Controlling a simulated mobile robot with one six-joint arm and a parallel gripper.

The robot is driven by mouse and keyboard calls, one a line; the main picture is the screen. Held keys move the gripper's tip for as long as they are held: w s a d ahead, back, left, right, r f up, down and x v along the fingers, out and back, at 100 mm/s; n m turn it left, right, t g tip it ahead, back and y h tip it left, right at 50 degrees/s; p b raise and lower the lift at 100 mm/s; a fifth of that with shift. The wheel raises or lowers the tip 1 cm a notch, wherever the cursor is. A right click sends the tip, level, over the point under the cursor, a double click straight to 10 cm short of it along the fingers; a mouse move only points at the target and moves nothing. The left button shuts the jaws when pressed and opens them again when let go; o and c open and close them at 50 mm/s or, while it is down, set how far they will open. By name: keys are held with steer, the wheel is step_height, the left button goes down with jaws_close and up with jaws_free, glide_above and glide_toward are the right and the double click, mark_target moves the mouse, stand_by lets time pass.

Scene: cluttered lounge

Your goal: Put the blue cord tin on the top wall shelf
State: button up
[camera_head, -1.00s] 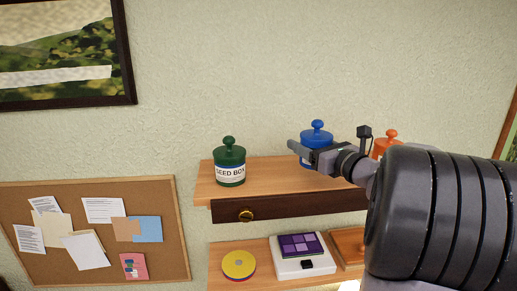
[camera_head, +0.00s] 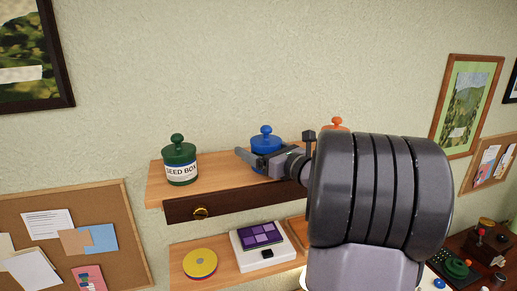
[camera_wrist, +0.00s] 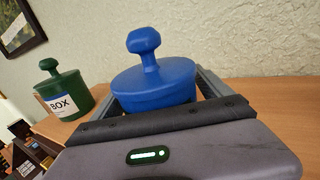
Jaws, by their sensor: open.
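The blue cord tin (camera_head: 265,141), with a round knob on its lid, stands upright on the top wall shelf (camera_head: 166,181), between the green tin and the orange-lidded tin. My gripper (camera_head: 251,159) is open at the blue tin, its fingers on either side of the tin's body. The wrist view shows the blue tin (camera_wrist: 152,87) close up between the spread fingers. Its lower part is hidden by my gripper, so I cannot tell whether the fingers touch it.
A green "SEED BOX" tin (camera_head: 180,162) stands at the shelf's left end. An orange-lidded tin (camera_head: 334,125) is mostly hidden behind my arm. The lower shelf (camera_head: 184,278) holds a yellow disc (camera_head: 200,263) and a white device (camera_head: 262,249). Bare shelf shows between the green and blue tins.

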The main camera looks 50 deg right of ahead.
steer(key=s+a+b, duration=0.1)
steer(key=s+b, duration=0.2)
steer(key=s, duration=0.9)
steer(key=shift+a+r, duration=0.15)
steer(key=shift+r, duration=0.05)
